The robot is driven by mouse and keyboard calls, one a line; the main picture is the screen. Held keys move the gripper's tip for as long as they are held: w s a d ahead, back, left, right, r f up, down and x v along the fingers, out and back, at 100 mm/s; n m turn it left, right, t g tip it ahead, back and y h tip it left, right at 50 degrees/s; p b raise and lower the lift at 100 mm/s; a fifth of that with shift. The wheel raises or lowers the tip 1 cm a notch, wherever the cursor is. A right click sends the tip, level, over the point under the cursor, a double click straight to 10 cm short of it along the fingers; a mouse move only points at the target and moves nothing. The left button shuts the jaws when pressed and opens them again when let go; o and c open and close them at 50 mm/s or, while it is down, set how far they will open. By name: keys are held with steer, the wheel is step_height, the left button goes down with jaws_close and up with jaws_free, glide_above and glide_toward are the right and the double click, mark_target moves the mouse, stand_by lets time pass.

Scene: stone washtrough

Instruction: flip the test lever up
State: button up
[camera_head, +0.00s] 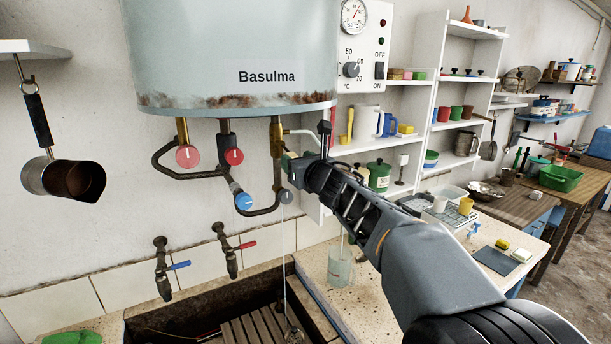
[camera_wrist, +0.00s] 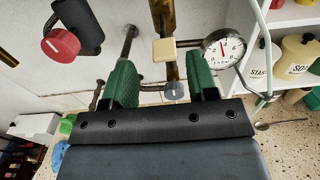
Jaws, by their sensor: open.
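The test lever appears to be the small cream tab (camera_wrist: 164,50) on a brass fitting below the boiler. In the wrist view it shows between and just beyond my fingertips, touching neither; its exact tilt is hard to tell. My gripper (camera_wrist: 160,66) is open, with two green pads apart and nothing between them. In the head view my gripper (camera_head: 288,160) is beside the brass pipe (camera_head: 277,138) under the boiler (camera_head: 230,50), and the tab is hidden there.
A round gauge (camera_wrist: 224,48) sits close to my right finger. A grey knob (camera_wrist: 174,91) shows between the pads. Red knobs (camera_head: 187,156) and a blue knob (camera_head: 243,201) hang left of my gripper. The stone trough (camera_head: 165,312) is below; shelves (camera_head: 415,130) stand right.

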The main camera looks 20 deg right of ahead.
steer(key=v, duration=0.8)
steer(key=shift+s+b, duration=0.25)
steer(key=shift+b, duration=0.15)
steer(key=shift+f, duration=0.1)
